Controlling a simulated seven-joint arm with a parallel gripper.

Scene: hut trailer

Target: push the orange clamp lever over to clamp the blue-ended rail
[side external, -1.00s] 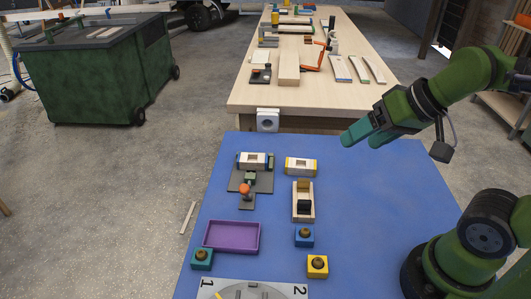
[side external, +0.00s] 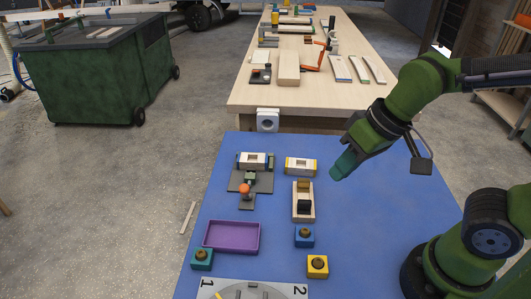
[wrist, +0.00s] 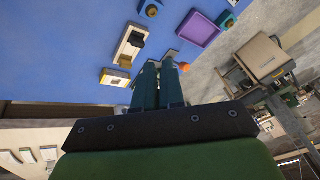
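The orange clamp lever knob (side external: 244,188) stands on a grey clamp base (side external: 236,180) at the left of the blue table. It also shows in the wrist view (wrist: 184,66), just right of my fingertips. My fingers hide most of the clamp in the wrist view. My gripper (side external: 337,172) is in the air right of the clamp, apart from it. Its teal fingers (wrist: 159,66) look closed together with nothing between them.
A yellow-ended rail (side external: 300,166) and a wooden holder with a black block (side external: 303,215) lie between clamp and gripper. A purple tray (side external: 231,250) and several button boxes are nearer the front.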

